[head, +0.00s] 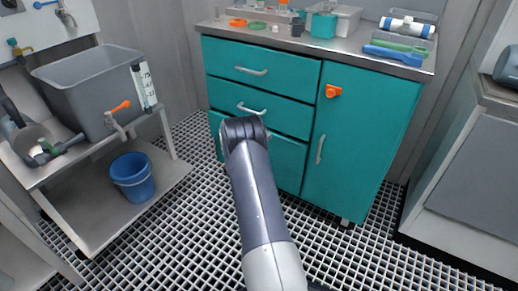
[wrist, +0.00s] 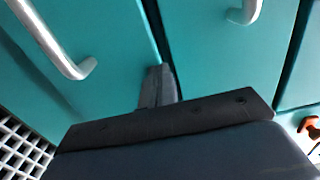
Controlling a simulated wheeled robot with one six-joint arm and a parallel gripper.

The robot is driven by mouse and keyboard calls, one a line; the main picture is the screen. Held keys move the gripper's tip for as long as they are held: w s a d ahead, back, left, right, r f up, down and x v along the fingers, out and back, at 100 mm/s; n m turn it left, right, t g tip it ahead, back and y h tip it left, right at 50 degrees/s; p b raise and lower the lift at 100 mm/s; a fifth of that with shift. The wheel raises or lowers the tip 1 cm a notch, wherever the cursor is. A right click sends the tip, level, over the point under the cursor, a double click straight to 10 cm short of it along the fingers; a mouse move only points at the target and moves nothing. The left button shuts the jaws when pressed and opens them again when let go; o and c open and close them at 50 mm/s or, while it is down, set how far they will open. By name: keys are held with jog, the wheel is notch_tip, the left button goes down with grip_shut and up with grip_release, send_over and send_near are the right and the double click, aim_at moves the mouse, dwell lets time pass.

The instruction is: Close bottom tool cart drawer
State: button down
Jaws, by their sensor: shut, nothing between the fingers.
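The teal tool cart (head: 360,135) stands ahead with a stack of drawers on its left and a door on its right. The bottom drawer (head: 288,165) is partly hidden behind my arm, and I cannot tell how far out it stands. In the wrist view, which looks turned sideways, the bottom drawer (wrist: 110,45) fills the left side with its silver handle (wrist: 50,40). My gripper (wrist: 158,88) is shut and empty, its dark tips close to the seam between the bottom and middle drawers. Contact with the front cannot be told.
The middle drawer (head: 258,108) and top drawer (head: 262,68) look shut. The door has an orange latch (head: 333,91). A bench with a grey tub (head: 90,85) stands at left, a blue bucket (head: 132,177) on its lower shelf. Open grid floor (head: 185,215) lies between.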

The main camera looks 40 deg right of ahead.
jog(key=shift+x, duration=1.1)
jog(key=shift+r, duration=0.25)
jog(key=shift+a, duration=0.1)
jog(key=p+v, duration=0.3)
jog(key=v, duration=1.1)
jog(key=shift+a+f, duration=0.15)
jog(key=shift+f, duration=0.1)
jog(key=b+x, duration=0.3)
jog(key=x, duration=1)
jog(key=shift+d, duration=0.4)
